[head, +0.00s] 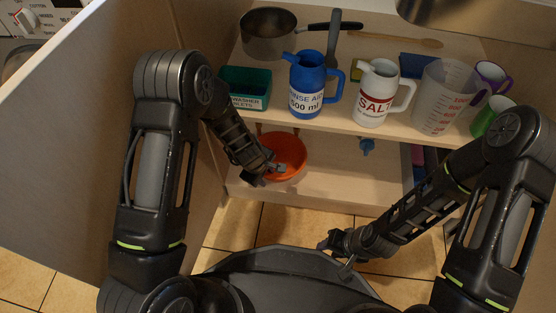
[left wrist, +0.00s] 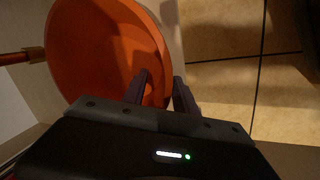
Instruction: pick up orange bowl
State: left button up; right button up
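The orange bowl (head: 289,148) is in the cabinet below the shelf, and its inside faces me in the head view. In the left wrist view the bowl (left wrist: 95,50) fills the upper left. My left gripper (head: 268,177) is at the bowl's near rim. In the left wrist view its fingers (left wrist: 162,92) stand apart, one over the bowl's inside and the other outside, with the rim between them. I cannot tell whether they touch it. My right gripper (head: 335,254) is empty, with fingers apart, in front of the cabinet at lower right.
The shelf above holds a pot (head: 268,45), a green box (head: 246,88), a blue jug (head: 306,85), a white jug (head: 374,95), a measuring cup (head: 440,98) and mugs. A cabinet door (head: 75,140) stands at left. Tiled floor (head: 285,225) is free in front.

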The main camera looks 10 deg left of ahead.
pick_arm(q)
jog(key=shift+c, duration=0.2)
grip_shut()
dwell(0.4)
